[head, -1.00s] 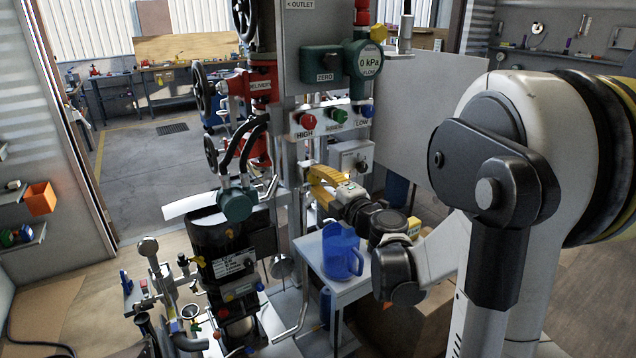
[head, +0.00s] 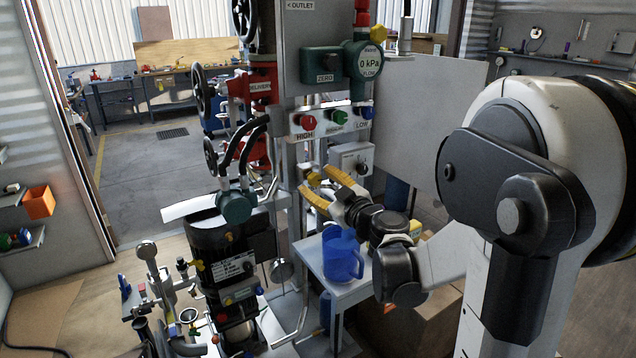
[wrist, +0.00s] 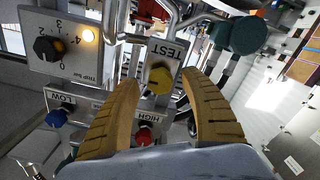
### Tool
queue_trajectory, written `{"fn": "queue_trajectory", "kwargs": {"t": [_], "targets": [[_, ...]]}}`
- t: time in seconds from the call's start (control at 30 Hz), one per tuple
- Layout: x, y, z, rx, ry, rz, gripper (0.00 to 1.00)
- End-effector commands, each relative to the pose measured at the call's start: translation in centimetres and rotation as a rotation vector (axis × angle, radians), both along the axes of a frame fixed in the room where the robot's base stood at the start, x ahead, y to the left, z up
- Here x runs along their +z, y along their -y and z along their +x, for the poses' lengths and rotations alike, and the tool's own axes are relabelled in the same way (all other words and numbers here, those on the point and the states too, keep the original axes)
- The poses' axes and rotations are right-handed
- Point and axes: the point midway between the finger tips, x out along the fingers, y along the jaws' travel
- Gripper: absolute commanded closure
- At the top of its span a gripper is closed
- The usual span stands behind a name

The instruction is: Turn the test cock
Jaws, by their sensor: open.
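The test cock (wrist: 160,80) is a yellow knob under a plate marked TEST in the wrist view. Metal pipe runs beside it. My gripper (wrist: 162,77) is open, with one yellow ribbed finger on each side of the knob in the picture. Gaps show between the knob and both fingers, and I cannot tell how far the knob lies beyond the tips. I cannot make out the cock clearly there.
The red HIGH knob (wrist: 144,135) and blue LOW knob (wrist: 57,117) are close by in the wrist view. The black trip dial (wrist: 47,48) is at upper left beside a lit lamp (wrist: 88,35). A blue jug (head: 342,256) stands on a small table (head: 345,290) below my gripper.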

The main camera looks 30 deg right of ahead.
Motion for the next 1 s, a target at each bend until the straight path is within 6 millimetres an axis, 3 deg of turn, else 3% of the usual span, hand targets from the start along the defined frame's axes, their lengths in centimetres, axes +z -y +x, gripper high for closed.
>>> {"fn": "queue_trajectory", "kwargs": {"t": [0.6, 1.0], "targets": [[0.0, 0.2, -5.8, -0.001, 0.0, -0.001, 0.47], [0.0, 0.3, -6.4, -0.001, 0.0, -0.001, 0.47]]}}
